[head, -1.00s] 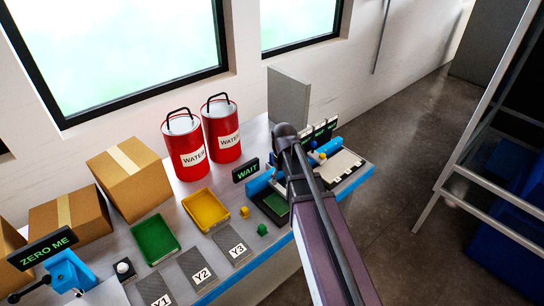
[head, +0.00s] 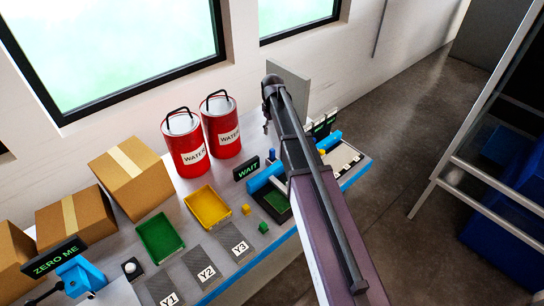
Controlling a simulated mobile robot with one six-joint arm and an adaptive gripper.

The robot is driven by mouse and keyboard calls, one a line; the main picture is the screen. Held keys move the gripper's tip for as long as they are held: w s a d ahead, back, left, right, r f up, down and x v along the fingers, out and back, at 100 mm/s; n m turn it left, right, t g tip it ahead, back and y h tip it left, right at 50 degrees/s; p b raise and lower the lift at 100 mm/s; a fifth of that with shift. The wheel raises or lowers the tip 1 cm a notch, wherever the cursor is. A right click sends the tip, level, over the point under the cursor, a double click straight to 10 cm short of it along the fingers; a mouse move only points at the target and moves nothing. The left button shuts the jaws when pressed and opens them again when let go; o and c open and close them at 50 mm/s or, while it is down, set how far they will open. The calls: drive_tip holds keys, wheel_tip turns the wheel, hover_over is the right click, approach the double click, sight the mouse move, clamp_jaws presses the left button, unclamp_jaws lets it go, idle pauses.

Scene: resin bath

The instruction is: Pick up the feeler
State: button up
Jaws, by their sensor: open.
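I cannot make out which thing is the feeler; it may be hidden behind my arm or too small to tell. My arm reaches up from the bottom right and covers part of the bench's right end. Its far joint stands high, in front of the grey upright panel (head: 292,84). My gripper is not clearly visible; only a small dark part shows below that joint. A blue device (head: 267,176) beside the WAIT sign (head: 247,168) is partly covered by my arm. Another blue device (head: 80,276) stands by the ZERO ME sign (head: 55,257).
Two red WATER drums (head: 186,145) (head: 221,128) stand at the back. A green tray (head: 160,238), a yellow tray (head: 207,208), a yellow cube (head: 246,209) and a green cube (head: 263,227) are on the bench. Cardboard boxes (head: 130,178) fill the left. Pads Y1, Y2 and Y3 (head: 239,247) look empty.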

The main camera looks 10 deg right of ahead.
sight(272, 150)
drive_tip(key=shift+f, duration=0.1)
wheel_tip(272, 150, down, 8)
drive_tip(key=b, duration=0.8)
drive_tip(key=shift+f+b, duration=0.2)
drive_tip(key=shift+b, duration=0.1)
drive_tip(key=shift+f, duration=0.15)
wheel_tip(272, 150, down, 5)
drive_tip(key=b, duration=0.5)
idle(0.4)
idle(0.5)
drive_tip(key=shift+s, duration=0.1)
clamp_jaws()
